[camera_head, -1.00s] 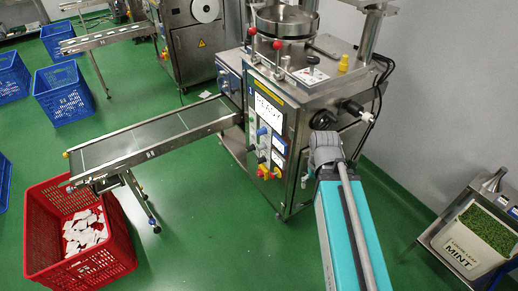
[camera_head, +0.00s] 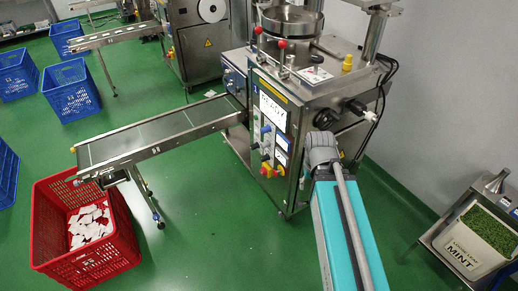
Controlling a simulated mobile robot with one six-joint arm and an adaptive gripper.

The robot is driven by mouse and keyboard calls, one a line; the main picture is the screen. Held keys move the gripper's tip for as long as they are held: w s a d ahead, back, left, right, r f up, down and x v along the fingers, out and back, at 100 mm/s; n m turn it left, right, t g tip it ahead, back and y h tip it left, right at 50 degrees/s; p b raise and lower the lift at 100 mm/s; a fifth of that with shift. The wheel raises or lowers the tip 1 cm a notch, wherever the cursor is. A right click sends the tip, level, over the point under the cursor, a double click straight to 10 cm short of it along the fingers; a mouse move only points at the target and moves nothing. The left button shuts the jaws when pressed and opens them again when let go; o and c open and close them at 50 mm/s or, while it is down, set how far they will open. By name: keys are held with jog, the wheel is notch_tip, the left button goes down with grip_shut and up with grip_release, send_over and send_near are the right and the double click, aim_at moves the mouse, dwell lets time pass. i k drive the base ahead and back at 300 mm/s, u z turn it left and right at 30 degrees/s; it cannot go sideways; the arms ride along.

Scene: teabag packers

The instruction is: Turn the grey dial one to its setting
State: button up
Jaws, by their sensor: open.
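The packing machine's control panel (camera_head: 270,130) is on the front of the steel cabinet in the middle. It has a display (camera_head: 272,109) that seems to read READY, a blue knob (camera_head: 265,129), small screens at its right edge and a red and yellow stop button (camera_head: 267,170) low down. Small knobs sit between these. I cannot tell for sure which is grey dial one, nor its pointer or setting. My teal arm with a grey joint reaches up from the bottom, right of the panel and apart from it. I cannot make out my gripper.
A conveyor (camera_head: 150,138) runs left from the machine, above a red crate (camera_head: 85,262) of white teabags. Blue crates (camera_head: 68,90) stand at the far left. A mint bin (camera_head: 470,245) stands at the right. Green floor in front of the machine is clear.

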aim_at(264, 145)
jog(key=u, duration=0.4)
jog(key=k, duration=0.45)
jog(key=u, duration=0.9)
jog(key=k, duration=0.85)
jog(key=u, duration=0.6)
jog(key=i, duration=0.95)
jog(key=z, duration=0.5)
jog(key=i, duration=0.65)
jog(key=z, duration=1)
jog(key=i, duration=0.7)
jog(key=z, duration=0.55)
